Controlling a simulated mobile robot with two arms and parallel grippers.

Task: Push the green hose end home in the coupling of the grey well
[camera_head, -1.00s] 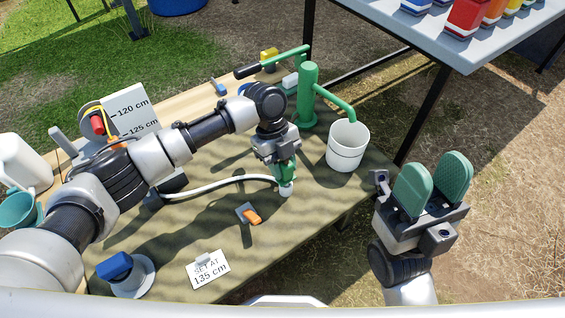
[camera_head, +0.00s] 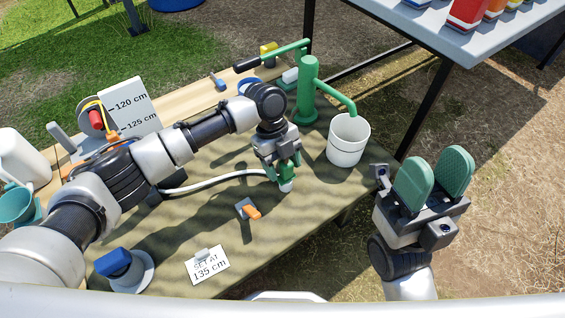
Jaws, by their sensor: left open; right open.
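My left gripper (camera_head: 283,174) points down over the mat in the middle of the table, its green-padded fingers open. A pale hose (camera_head: 215,181) runs from the left to these fingers. A small white piece (camera_head: 286,187) shows just below them; I cannot tell if it belongs to the hose end or to a coupling. The green hose end cannot be told apart from the green pads. I cannot make out the grey well; my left arm covers part of the table. My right gripper (camera_head: 433,188) is open and empty, off the table's right edge.
A green hand pump (camera_head: 308,92) and a white bucket (camera_head: 348,140) stand behind and right of the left gripper. In front lie an orange-and-grey clip (camera_head: 247,209), a card reading 135 cm (camera_head: 207,266) and a blue-topped white flange (camera_head: 140,272). The front mat has free room.

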